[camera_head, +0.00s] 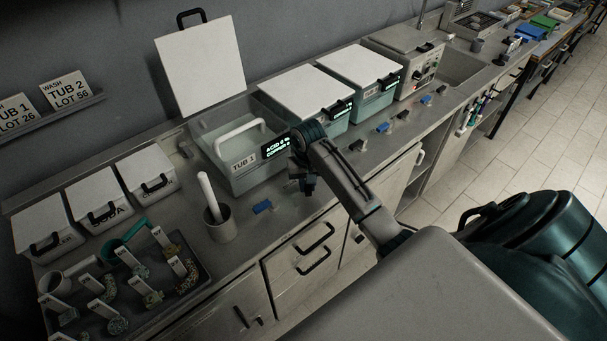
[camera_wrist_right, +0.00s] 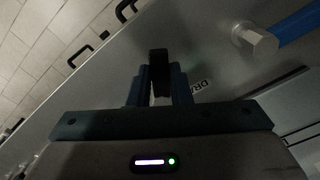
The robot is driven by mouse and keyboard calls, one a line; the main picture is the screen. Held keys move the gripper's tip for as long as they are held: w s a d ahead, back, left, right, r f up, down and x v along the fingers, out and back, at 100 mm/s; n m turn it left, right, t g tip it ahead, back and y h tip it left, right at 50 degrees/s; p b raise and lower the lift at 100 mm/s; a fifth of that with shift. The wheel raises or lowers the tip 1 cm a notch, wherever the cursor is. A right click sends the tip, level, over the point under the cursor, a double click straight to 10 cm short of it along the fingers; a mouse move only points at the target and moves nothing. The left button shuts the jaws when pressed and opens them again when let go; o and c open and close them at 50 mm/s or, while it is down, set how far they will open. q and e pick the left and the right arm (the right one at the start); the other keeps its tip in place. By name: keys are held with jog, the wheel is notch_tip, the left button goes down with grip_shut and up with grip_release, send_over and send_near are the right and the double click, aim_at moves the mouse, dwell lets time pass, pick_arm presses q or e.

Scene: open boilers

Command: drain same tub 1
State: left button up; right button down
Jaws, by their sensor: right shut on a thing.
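Tub 1 (camera_head: 243,178) is a pale teal open tub with a white handle bar across it and a lit display on its front. Its white lid (camera_head: 200,62) stands raised behind it. My right gripper (camera_head: 308,188) is in front of the tub's right side, low over the counter. In the right wrist view the gripper (camera_wrist_right: 159,88) is shut on a black drain handle (camera_wrist_right: 158,60), beside a partly hidden label starting "DRA". A blue lever (camera_head: 262,207) is on the counter to its left; a blue lever also shows in the wrist view (camera_wrist_right: 295,25). My left gripper is not in view.
Two more white-lidded tubs (camera_head: 306,90) stand closed to the right, with blue and black levers in front. A mortar with pestle (camera_head: 221,224), lidded bins (camera_head: 95,205) and a dark tray (camera_head: 190,293) of tagged parts are at left. Drawers are below the counter.

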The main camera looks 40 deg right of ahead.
jog(key=shift+s+d+n, duration=0.1)
jog(key=shift+d+n, duration=0.2)
jog(key=shift+n, duration=0.55)
jog(key=shift+s+d+n, duration=0.1)
jog(key=shift+d+n, duration=0.2)
jog(key=shift+n, duration=0.6)
jog(key=shift+d+n, duration=0.3)
jog(key=shift+n, duration=0.55)
jog(key=c, duration=1.3)
grip_release()
